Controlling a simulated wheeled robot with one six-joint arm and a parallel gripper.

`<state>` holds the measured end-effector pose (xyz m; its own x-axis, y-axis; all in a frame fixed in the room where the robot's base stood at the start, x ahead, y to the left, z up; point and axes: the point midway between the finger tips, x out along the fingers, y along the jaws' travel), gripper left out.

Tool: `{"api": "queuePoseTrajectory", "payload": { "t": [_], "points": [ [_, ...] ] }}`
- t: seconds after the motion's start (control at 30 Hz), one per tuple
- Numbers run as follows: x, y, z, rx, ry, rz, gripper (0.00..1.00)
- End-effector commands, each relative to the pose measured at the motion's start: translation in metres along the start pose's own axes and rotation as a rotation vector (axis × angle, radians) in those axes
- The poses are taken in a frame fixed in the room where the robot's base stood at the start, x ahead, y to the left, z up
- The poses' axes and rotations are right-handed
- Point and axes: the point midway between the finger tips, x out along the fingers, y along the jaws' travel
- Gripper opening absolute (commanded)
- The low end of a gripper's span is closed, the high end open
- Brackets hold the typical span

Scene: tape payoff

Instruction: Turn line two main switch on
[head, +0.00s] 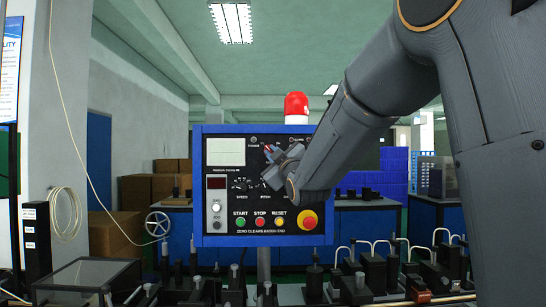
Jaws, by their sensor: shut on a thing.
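The control panel (228,184) is a blue-framed black box, upright in the middle of the head view. My gripper (268,160) is at the upper middle of its face, shut on a small control there. My fingers mostly hide this control, so its label and position cannot be read. A bit of red shows beside the fingertips. My wrist and forearm come in from the right and cover the panel's upper right part.
The panel has green START (240,222), red STOP (260,222) and yellow RESET (279,222) buttons and a red emergency stop (308,219) just below my wrist. A red beacon (296,105) stands above. Black fixtures (375,270) crowd the foreground.

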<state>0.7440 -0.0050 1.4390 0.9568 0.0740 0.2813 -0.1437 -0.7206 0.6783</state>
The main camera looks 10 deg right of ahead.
Motion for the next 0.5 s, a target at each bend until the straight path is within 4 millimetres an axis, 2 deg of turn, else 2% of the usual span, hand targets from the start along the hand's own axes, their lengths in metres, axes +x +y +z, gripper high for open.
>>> {"api": "queuePoseTrajectory", "payload": {
  "t": [0.5],
  "points": [
    [-0.0001,-0.0081,0.0028,0.341,0.003,0.14,0.0]
  ]
}}
